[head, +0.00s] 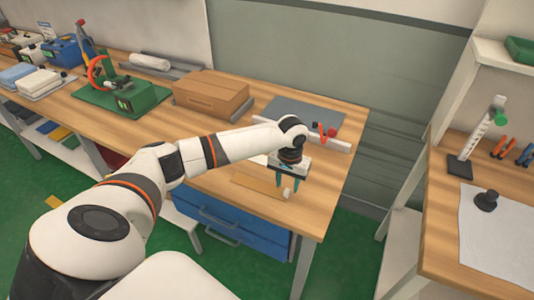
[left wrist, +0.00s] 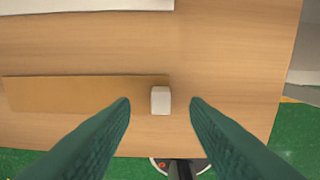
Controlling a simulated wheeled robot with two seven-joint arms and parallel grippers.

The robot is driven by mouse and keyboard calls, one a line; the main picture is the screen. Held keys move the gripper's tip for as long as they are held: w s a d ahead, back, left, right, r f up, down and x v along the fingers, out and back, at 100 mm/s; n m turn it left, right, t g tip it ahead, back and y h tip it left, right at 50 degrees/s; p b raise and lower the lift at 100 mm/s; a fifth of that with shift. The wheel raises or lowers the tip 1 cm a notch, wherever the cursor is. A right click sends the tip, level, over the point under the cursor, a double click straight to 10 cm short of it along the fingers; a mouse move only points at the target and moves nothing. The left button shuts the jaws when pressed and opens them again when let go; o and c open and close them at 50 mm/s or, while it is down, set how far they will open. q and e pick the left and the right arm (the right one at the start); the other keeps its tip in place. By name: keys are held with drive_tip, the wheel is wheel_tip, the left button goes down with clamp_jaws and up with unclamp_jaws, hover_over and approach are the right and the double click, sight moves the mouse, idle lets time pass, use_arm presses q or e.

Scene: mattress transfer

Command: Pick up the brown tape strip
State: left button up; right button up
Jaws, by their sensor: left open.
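The brown tape strip (head: 257,186) lies flat on the wooden table near its front edge, and it also shows in the left wrist view (left wrist: 80,95), running in from the left. A small white block (left wrist: 160,100) sits at the strip's right end; in the head view it is a pale piece (head: 287,193). My left gripper (head: 287,183) points down over that end. Its green fingers are apart, one on each side of the white block in the left wrist view (left wrist: 160,103), with nothing held. My right gripper is not in view.
A white strip or sheet (left wrist: 90,5) lies farther back on the table (left wrist: 230,60). Blue drawers (head: 232,222) are below. The table's right end is close by, with a gap before another table (head: 440,210).

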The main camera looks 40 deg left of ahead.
use_arm(q)
drive_tip(key=shift+f, duration=1.4)
clamp_jaws()
drive_tip(key=shift+r, duration=0.1)
